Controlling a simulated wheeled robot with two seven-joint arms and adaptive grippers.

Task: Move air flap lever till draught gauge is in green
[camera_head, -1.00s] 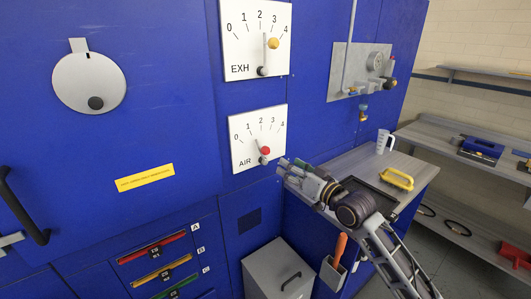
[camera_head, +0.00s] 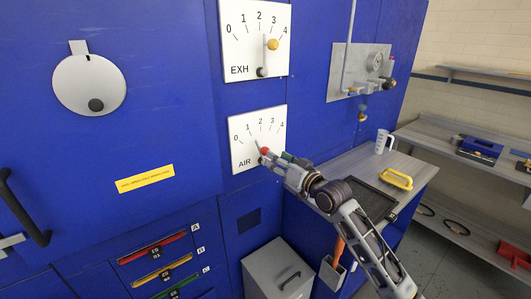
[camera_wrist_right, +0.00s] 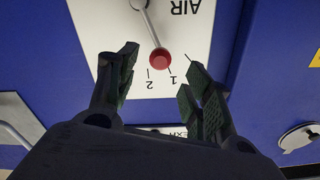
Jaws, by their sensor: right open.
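The AIR plate (camera_head: 240,158), a white dial marked 0 to 4, is on the blue machine front. Its lever has a red knob (camera_head: 264,151). In the right wrist view the dial is upside down, and the red knob (camera_wrist_right: 160,58) points between 1 and 2. My right gripper (camera_head: 274,159) is at the lower right of this dial. In the wrist view my right gripper (camera_wrist_right: 160,72) is open, with its fingers either side of the knob and no visible grip on it. A round gauge (camera_head: 376,61) is on the grey panel; its reading is too small to tell. My left gripper is out of view.
The EXH dial (camera_head: 240,50), with a yellow-knobbed lever (camera_head: 273,45), is just above. A bench (camera_head: 350,160) at right holds a clear jug (camera_head: 383,141), a dark tray (camera_head: 374,197) and a yellow-handled item (camera_head: 397,180). A grey bin (camera_head: 278,270) stands below.

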